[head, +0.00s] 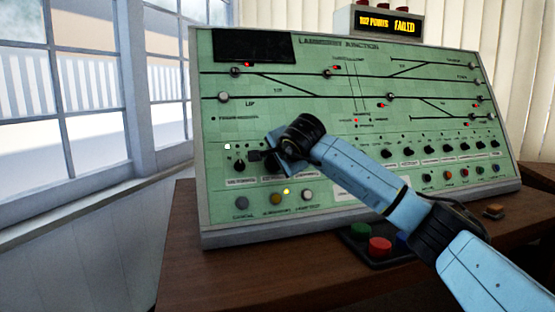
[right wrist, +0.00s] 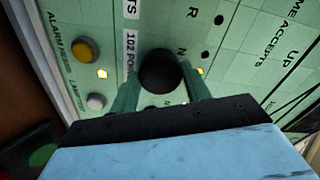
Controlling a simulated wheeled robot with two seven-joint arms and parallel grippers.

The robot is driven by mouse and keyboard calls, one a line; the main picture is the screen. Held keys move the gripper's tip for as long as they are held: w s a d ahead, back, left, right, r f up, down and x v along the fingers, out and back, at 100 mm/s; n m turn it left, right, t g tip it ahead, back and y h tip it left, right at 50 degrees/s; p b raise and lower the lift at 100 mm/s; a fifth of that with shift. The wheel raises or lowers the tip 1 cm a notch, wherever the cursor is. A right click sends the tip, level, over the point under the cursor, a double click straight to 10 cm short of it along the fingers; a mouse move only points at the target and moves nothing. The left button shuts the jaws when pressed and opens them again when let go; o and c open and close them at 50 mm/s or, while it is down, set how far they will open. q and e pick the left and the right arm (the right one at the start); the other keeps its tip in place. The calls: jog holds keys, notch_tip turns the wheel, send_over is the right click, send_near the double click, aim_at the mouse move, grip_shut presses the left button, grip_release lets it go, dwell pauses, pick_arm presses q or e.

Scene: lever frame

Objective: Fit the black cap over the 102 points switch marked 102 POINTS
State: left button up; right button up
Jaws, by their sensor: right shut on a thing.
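My right gripper (head: 262,156) is at the lower left of the green panel. In the right wrist view its two fingers (right wrist: 160,88) are shut on a round black cap (right wrist: 158,70), with one finger on each side. The cap is in front of the panel, beside the white label (right wrist: 130,45) that reads "102 PO…". The 102 points switch itself is hidden behind the cap and gripper. I cannot tell whether the cap is touching the switch or still apart from it. My left gripper is not in view.
The sloping green panel (head: 340,120) stands on a brown desk (head: 190,250). A row of black switches (head: 430,150) runs right of my arm, and push buttons (head: 242,202) lie below. A sign (head: 388,23) reads "102 POINTS FAILED". A pad with red and green buttons (head: 380,246) sits in front.

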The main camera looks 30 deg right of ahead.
jog(key=o, duration=1.5)
jog(key=shift+v, duration=4)
